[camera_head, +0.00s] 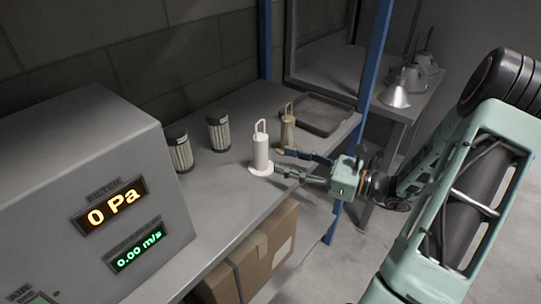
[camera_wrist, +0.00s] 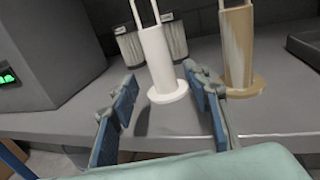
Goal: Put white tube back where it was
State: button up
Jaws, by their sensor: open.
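The white tube (camera_head: 261,152) stands upright on its round base on the grey shelf, near the shelf's front edge. It has a thin loop handle on top. My gripper (camera_head: 283,162) is open, its two fingers pointing at the tube from the right. In the wrist view the white tube (camera_wrist: 158,58) stands ahead of my gripper (camera_wrist: 162,108). Its base is close to the right fingertip; I cannot tell whether they touch. Nothing is held between the fingers.
A tan tube (camera_head: 287,129) stands just behind the white one, near a dark tray (camera_head: 322,114). Two ribbed filter canisters (camera_head: 218,131) stand further left. A grey display box (camera_head: 95,190) fills the left. A blue post (camera_head: 374,60) rises at the shelf's right end.

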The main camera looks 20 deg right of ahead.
jog(key=v, duration=0.3)
jog(key=shift+s+d, duration=0.25)
jog(key=shift+d, duration=0.05)
jog(key=shift+a, duration=0.1)
